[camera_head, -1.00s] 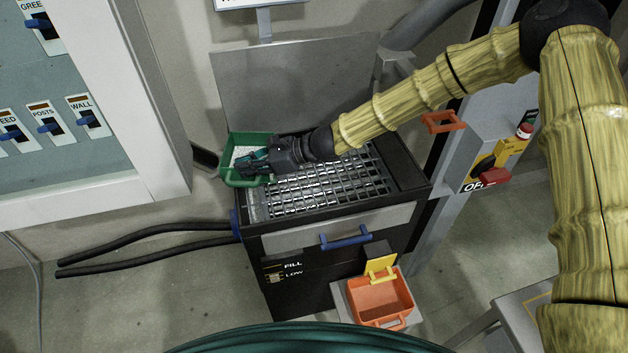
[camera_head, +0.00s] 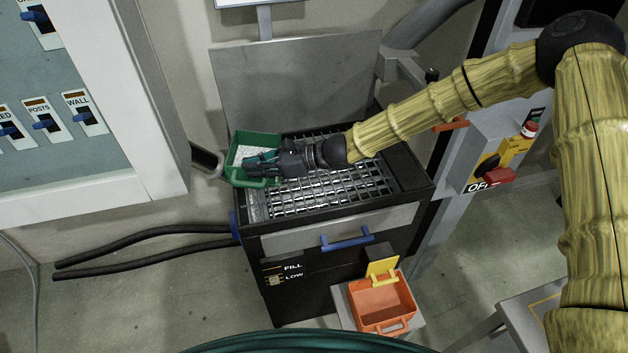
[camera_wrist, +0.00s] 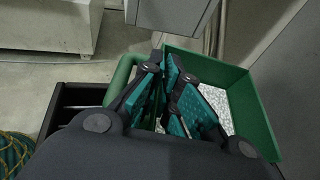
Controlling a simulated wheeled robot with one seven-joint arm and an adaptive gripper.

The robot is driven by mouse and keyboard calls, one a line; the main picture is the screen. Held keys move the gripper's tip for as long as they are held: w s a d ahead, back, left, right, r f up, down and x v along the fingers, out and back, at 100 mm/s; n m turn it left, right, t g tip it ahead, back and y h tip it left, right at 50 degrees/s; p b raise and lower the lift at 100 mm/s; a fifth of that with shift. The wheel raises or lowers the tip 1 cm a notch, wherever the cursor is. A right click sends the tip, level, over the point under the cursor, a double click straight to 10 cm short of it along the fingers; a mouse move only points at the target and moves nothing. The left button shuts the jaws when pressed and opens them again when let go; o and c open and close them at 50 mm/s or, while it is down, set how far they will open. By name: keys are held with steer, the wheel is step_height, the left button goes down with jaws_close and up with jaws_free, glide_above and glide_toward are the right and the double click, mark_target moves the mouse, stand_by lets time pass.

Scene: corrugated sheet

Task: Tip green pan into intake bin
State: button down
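The green pan (camera_head: 275,140), holding white granules, is at the back left corner of the intake bin (camera_head: 408,165), partly over its grate. Its open side faces up, so the granules show. My gripper (camera_head: 262,160) reaches in from the right, its teal-padded fingers at the pan. In the wrist view the fingers (camera_wrist: 172,100) are close together with a strip of green between them. They appear shut on the pan's handle or near wall; which part is hidden. The pan's wall (camera_wrist: 262,125) and granules show to the right of the fingers.
A grey panel (camera_head: 295,85) stands upright behind the bin. A switch cabinet (camera_head: 140,130) is close on the left. A post with red controls (camera_head: 500,175) is on the right.

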steer(key=shift+d+f+y+b, duration=0.15)
steer(key=shift+d+y+b, duration=0.3)
steer(key=shift+d, duration=0.1)
steer(key=shift+w+d+r+y+b, duration=0.1)
steer(key=shift+d+r+y+b, duration=0.15)
steer(key=shift+d+y+b, duration=0.35)
steer(key=shift+d+r+y+b, duration=0.2)
steer(key=shift+d+y, duration=0.15)
steer(key=shift+d, duration=0.5)
steer(key=shift+d+y+b, duration=0.4)
steer(key=shift+d+b, duration=0.05)
steer(key=shift+d, duration=0.2)
steer(key=d+r+y+b, duration=0.4)
steer(key=d+r+y, duration=0.3)
steer(key=d+r, duration=0.15)
steer(key=a+f+h+p, duration=0.2)
steer(key=a+f+h, duration=0.2)
steer(key=f, duration=0.1)
steer(key=shift+g, duration=0.3)
steer(key=shift+a+f, duration=0.1)
steer(key=shift+f, duration=0.1)
